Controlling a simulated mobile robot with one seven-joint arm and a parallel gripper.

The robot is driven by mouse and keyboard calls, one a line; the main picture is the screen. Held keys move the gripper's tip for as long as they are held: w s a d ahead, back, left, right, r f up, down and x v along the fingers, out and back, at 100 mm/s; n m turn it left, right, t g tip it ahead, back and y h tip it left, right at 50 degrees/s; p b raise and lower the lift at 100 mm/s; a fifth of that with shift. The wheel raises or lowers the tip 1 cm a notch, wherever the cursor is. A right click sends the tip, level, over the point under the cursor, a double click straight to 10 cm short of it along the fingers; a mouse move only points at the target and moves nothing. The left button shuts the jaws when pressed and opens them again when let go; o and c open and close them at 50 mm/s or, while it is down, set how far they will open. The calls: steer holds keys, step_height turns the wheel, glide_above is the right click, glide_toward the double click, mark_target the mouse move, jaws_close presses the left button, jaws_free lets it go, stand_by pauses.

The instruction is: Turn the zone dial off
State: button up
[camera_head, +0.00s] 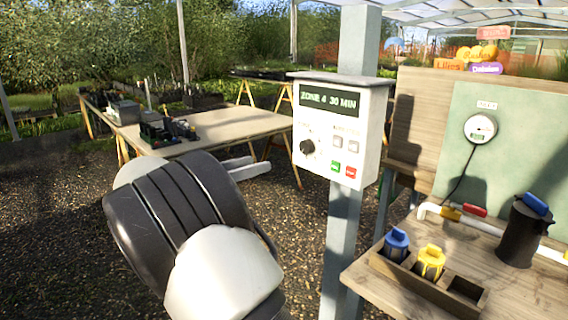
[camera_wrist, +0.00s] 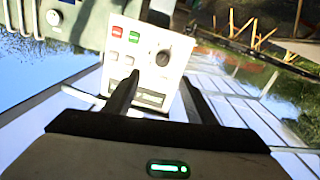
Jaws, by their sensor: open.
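The zone dial (camera_head: 307,147) is a black round knob at the lower left of a white control box (camera_head: 372,130) on a grey post. The box's display (camera_head: 329,101) reads "ZONE 4 30 MIN". In the wrist view the box is upside down and the dial (camera_wrist: 162,58) shows just beyond the fingertips. Where the dial points is too small to tell. My gripper (camera_wrist: 160,76) is open and empty, its two dark fingers apart and facing the box. A gap to the dial seems to remain, but its size is unclear. In the head view my arm hides most of the gripper.
The box also has a green button (camera_head: 336,166), a red button (camera_head: 350,172) and two grey buttons. A wooden bench (camera_head: 408,297) with a compartment tray (camera_head: 432,290) and a dark jug (camera_head: 520,235) stands at right. A table (camera_head: 215,123) stands behind at left.

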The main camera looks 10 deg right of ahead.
mark_target(304, 148)
steer(key=x, duration=1.6)
steer(key=shift+w+d+r, duration=0.1)
steer(key=shift+w+r, duration=0.05)
steer(key=shift+w, duration=0.45)
steer(key=c, duration=1)
